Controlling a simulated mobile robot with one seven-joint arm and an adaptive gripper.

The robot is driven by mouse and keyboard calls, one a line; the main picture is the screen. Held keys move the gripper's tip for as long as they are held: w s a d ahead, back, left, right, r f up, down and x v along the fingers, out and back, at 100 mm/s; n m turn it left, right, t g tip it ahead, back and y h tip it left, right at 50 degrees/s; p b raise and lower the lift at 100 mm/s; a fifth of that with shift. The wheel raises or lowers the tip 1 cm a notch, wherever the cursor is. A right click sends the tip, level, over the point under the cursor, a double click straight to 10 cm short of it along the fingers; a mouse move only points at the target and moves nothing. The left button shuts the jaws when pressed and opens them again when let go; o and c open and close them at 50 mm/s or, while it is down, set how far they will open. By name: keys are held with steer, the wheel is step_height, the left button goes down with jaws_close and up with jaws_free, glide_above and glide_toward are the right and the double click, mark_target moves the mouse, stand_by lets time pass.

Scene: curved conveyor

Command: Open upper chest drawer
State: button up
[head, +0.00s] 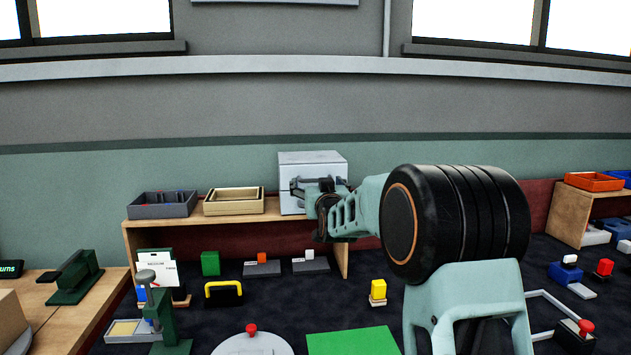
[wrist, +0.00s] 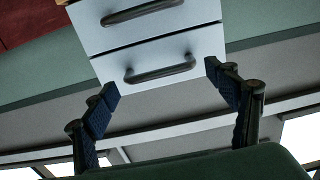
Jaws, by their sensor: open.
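The small white chest (head: 312,160) stands on the wooden shelf in the head view. The wrist view is upside down and shows its front, with two drawers. The upper drawer (wrist: 200,45), lower in that picture, has a dark bar handle (wrist: 160,70); it looks closed. The lower drawer (wrist: 90,32) has a similar handle (wrist: 142,11). My gripper (wrist: 161,80) is open and empty, its fingers to either side of the upper handle in the picture. I cannot tell whether they touch the drawer front. In the head view my gripper (head: 308,190) partly hides the chest front.
A tan tray (head: 234,210) and a grey tray (head: 163,212) stand on the shelf left of the chest. Below are a green block (head: 210,263), a yellow-handled item (head: 223,290) and a green mat (head: 352,342). The wall is close behind the chest.

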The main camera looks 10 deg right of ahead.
steer(key=shift+w, duration=1.6)
steer(key=c, duration=1.4)
steer(key=shift+s+f+b, duration=0.1)
steer(key=shift+s+b, duration=0.3)
steer(key=b, duration=0.7)
glide_toward(316, 181)
steer(key=s, duration=0.2)
steer(key=shift+w+a, duration=0.1)
steer(key=o, duration=1.4)
